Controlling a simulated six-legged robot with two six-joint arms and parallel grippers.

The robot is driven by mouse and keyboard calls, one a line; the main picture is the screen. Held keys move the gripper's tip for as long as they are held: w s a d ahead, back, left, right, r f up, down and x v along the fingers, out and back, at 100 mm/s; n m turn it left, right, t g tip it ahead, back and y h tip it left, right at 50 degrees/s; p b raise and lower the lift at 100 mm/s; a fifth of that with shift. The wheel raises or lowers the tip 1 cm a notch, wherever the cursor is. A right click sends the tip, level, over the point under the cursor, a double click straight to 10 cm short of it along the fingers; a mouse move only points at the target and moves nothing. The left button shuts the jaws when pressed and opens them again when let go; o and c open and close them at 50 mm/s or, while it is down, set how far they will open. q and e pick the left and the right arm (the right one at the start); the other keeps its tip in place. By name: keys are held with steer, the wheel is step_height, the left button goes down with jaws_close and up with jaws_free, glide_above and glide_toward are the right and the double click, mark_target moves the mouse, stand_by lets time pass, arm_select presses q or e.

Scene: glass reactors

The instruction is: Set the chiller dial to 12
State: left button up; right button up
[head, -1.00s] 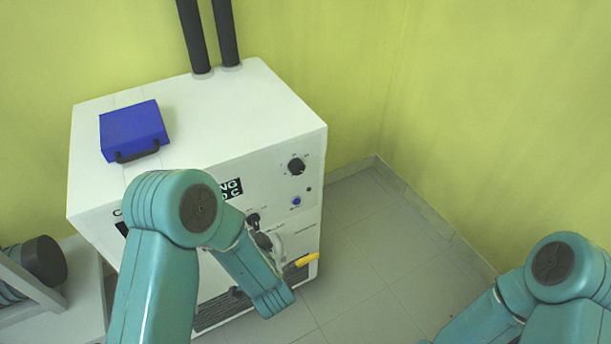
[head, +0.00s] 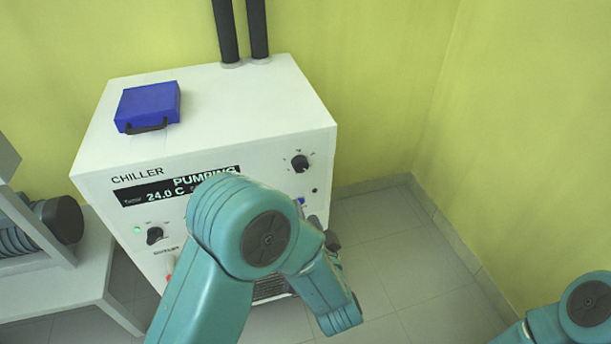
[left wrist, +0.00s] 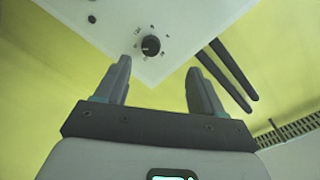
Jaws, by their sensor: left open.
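The chiller (head: 240,105) is a white box with a black display reading "PUMPING" and 24.0 C. A black dial (head: 300,163) with marks around it sits at the upper right of its front. Another black knob (head: 154,235) sits at the lower left, beside a green light. My left gripper is mostly hidden behind its own arm in the head view. In the left wrist view the gripper (left wrist: 158,66) is open and empty, with a black marked dial (left wrist: 151,45) beyond and between its fingertips, apart from them. I cannot read the dial's setting. My right gripper is out of view.
A blue case (head: 148,106) with a black handle lies on the chiller's top. Two black hoses (head: 240,30) rise from its back edge. A grey bench (head: 85,265) stands at the left. The floor (head: 400,260) at the right is clear.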

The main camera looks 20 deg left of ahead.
arm_select(q)
steer(key=d, duration=0.2)
glide_toward(300, 169)
steer(key=shift+m+t+h, duration=0.3)
steer(key=shift+t+h, duration=0.1)
steer(key=x, duration=0.9)
steer(key=shift+s+a, duration=0.15)
steer(key=shift+a, duration=0.15)
steer(key=c, duration=1.1)
